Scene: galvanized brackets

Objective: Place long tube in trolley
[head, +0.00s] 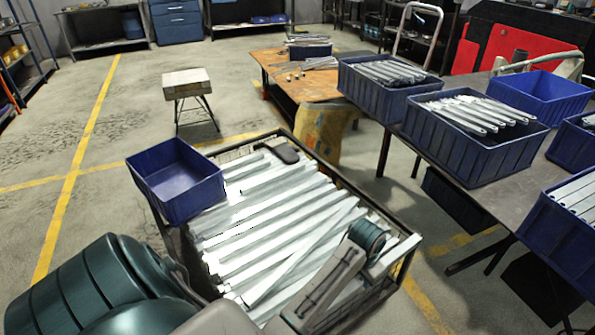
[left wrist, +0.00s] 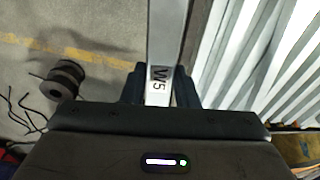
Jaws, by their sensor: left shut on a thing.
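My left gripper (left wrist: 159,90) is shut on a long pale metal tube marked W5 (left wrist: 166,40), which runs up out of the left wrist view. My left arm crosses the bottom of the head view to the near right part of the trolley; its jaws are not clear there. The trolley (head: 347,178) has a dark frame and many long pale tubes (head: 270,215) laid side by side, one lying askew. In the left wrist view, tubes (left wrist: 255,60) lie right of the held tube, with floor on its left. My right gripper is not in view.
An empty blue bin (head: 176,180) stands at the trolley's far left corner. A dark rounded object (head: 286,153) lies at its far end. A table with blue bins of brackets (head: 470,145) stands at right. A stool (head: 187,85) is behind; floor at left is clear.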

